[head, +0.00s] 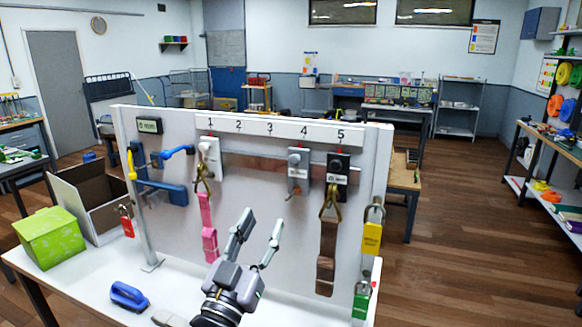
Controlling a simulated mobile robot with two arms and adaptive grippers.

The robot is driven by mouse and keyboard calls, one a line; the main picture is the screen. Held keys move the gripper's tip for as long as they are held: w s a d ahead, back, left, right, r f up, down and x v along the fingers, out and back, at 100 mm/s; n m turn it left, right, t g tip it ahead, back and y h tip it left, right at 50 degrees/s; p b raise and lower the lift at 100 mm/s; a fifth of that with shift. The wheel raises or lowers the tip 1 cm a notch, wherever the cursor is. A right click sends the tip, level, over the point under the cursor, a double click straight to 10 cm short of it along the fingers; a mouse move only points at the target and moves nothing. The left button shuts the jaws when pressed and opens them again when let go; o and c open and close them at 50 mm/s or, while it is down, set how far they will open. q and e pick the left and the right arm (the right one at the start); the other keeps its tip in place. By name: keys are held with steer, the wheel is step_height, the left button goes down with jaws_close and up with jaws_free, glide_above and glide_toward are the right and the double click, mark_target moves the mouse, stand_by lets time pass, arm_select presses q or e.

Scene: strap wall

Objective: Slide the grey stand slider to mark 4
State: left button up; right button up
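The grey slider (298,166) sits on a horizontal rail across the upright panel (265,205), just under mark 4 (304,131). I cannot tell whether it lines up exactly with the mark. No strap hangs from it. A pale slider (209,152) with a pink strap hangs under mark 1 (210,122). A black slider (338,172) with a brown strap hangs under mark 5 (340,135). My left gripper (258,228) is open and empty in front of the panel, below and left of the grey slider, apart from it. My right gripper is not in view.
Blue handles (165,190) stick out at the panel's left. A yellow padlock (372,236) and green padlock (361,305) hang at its right edge, a red one (126,220) at the left.

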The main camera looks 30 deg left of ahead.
arm_select(q)
steer(key=shift+w+b, duration=1.2)
steer(key=shift+b, duration=0.95)
steer(key=p, duration=0.3)
glide_toward(294, 161)
steer(key=x, duration=0.7)
steer(key=shift+w+a+r, duration=0.15)
steer(key=shift+r, duration=0.05)
steer(key=shift+w+a+r, duration=0.1)
steer(key=shift+w, duration=0.35)
steer(key=shift+c, duration=0.6)
jaws_close()
